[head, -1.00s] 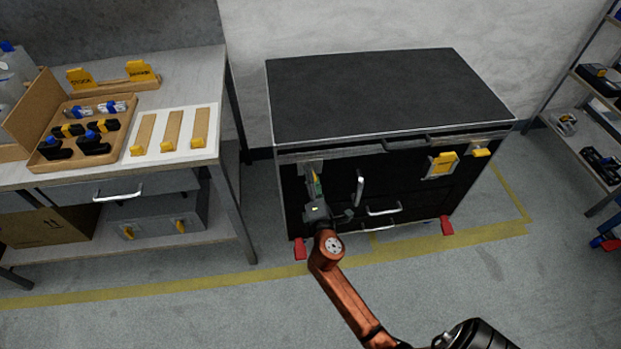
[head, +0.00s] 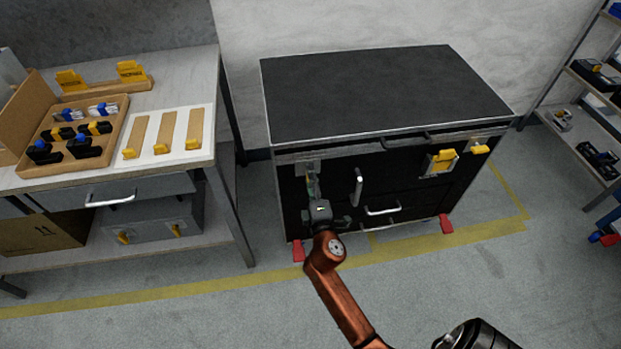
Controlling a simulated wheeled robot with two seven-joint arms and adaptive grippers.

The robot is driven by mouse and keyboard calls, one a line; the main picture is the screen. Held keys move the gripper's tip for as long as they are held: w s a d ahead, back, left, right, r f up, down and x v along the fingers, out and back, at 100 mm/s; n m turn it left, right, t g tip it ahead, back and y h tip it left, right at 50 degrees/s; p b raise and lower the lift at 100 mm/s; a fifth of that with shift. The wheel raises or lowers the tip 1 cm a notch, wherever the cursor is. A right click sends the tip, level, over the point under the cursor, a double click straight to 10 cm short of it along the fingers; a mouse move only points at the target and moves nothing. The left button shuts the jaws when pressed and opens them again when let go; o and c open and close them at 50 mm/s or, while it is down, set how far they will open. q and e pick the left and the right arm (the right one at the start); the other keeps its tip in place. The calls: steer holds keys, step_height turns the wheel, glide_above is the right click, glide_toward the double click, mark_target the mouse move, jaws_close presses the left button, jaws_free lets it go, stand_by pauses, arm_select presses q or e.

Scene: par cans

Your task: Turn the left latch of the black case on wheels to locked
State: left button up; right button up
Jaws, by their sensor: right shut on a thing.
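The black case (head: 385,95) stands on the floor near the wall, its lid down. Its left latch (head: 305,166) is at the upper left of the front face, mostly hidden behind my right gripper (head: 313,187). My right gripper is shut on the left latch, with its orange arm coming up from the bottom. How far the latch is turned cannot be told. The right latch (head: 442,161) is yellow on a metal plate and shows clearly. My left gripper is not in view.
Silver handles (head: 382,210) stick out from the case front, one close to my right gripper. Red wheel parts (head: 298,250) show at its base. A workbench (head: 150,178) with a wooden tray (head: 75,135) stands left. Shelves (head: 585,125) stand right. The floor in front is clear.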

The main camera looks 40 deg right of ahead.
steer(key=shift+f, duration=0.1)
steer(key=o, duration=1.2)
steer(key=shift+c, duration=0.2)
steer(key=shift+r, duration=0.2)
